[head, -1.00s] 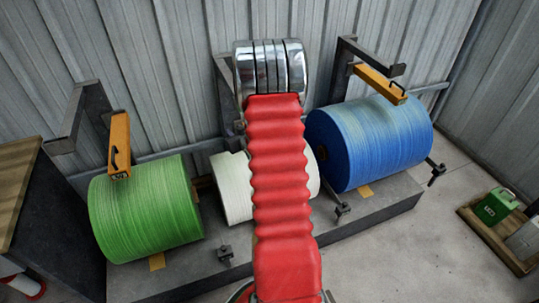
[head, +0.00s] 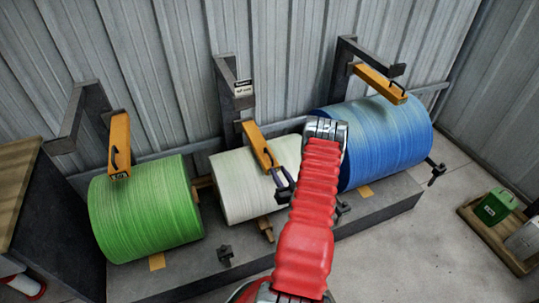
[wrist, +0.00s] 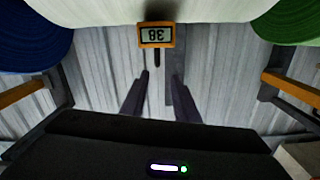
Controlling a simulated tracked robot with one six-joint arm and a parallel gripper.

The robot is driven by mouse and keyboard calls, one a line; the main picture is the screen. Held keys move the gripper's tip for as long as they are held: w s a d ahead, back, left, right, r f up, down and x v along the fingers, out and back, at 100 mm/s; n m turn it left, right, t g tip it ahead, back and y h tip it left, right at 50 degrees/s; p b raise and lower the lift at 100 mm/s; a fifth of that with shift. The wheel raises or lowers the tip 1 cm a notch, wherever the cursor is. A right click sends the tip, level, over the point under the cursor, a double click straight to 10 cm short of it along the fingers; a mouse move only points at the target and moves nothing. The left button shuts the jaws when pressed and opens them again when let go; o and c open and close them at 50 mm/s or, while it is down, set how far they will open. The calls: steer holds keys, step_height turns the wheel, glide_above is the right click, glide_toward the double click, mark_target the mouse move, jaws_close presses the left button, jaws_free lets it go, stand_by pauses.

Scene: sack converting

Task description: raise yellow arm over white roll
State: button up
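The white roll (head: 238,187) lies in the middle of the row, its right end partly hidden behind my red-sleeved arm. Its yellow arm (head: 257,143) slants down from a dark post onto or just above the roll; I cannot tell if it touches. In the wrist view, the yellow arm's end (wrist: 156,44) carries a label reading 38, seen upside down, at the top. My gripper (head: 281,178) is close to the lower end of that arm. In the wrist view my gripper (wrist: 161,75) has its fingers apart, with nothing clearly between them.
A green roll (head: 145,210) with a lowered yellow arm (head: 119,145) stands left. A blue roll (head: 375,145) with its yellow arm (head: 380,83) stands right. Dark posts and a corrugated wall stand behind. A wooden tray (head: 478,228) with a green box lies on the floor at right.

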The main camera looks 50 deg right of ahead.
mark_target(265, 147)
steer(key=shift+s+a+f, duration=0.1)
steer(key=shift+s+f, duration=0.4)
steer(key=shift+s, duration=0.2)
steer(key=shift+w, duration=0.15)
steer(key=x, duration=1.3)
steer(key=shift+w+d+r, duration=0.25)
steer(key=shift+d, duration=0.05)
jaws_close()
